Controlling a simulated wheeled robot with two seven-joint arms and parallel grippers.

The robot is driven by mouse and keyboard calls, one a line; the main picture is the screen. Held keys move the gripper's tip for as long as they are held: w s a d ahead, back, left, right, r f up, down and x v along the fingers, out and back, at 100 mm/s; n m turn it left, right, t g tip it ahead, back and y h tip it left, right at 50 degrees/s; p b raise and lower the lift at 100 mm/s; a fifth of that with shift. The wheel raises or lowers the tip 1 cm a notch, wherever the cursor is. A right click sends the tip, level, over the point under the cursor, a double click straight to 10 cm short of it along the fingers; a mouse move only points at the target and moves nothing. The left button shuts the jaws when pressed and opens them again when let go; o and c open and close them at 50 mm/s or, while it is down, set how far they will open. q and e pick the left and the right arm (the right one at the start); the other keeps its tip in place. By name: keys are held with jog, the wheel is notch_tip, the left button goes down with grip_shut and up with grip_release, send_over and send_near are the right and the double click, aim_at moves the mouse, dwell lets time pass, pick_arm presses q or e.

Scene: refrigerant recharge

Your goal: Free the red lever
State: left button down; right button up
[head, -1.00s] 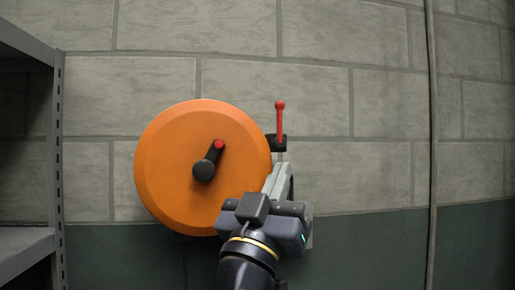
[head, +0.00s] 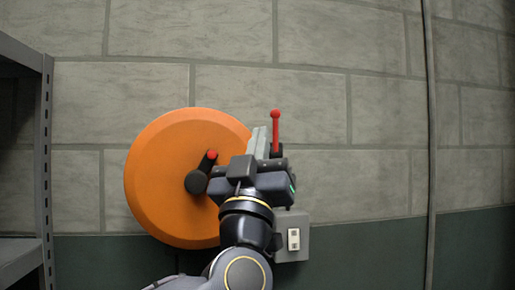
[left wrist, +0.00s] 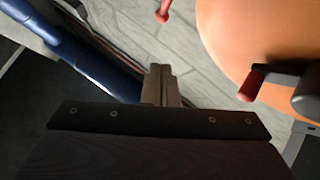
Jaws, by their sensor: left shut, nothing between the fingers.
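The red lever (head: 275,130) stands upright on the wall, just right of the orange disc, with a round knob at its top. That gripper is shut and empty. Its fingers point up and lie just left of the lever in the head view; I cannot tell whether they touch it. In the left wrist view, the shut fingers (left wrist: 162,82) show at the centre, and the lever's red end (left wrist: 163,13) is at the top edge, apart from them. My right gripper is not in view.
A large orange disc (head: 160,180) with a black crank (head: 200,178) and red tip is at left of the gripper. A grey box (head: 290,254) with a pale switch sits below. Grey shelving (head: 45,160) is at far left, a vertical pipe (head: 430,150) at right.

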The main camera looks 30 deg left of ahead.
aim_at(275, 133)
pick_arm(q)
jog(key=w+a+r+p, duration=0.1)
jog(key=w+r+p, duration=0.1)
jog(key=w, duration=0.4)
jog(key=shift+w+r, duration=0.4)
jog(key=shift+r, duration=0.45)
jog(key=shift+w, duration=0.1)
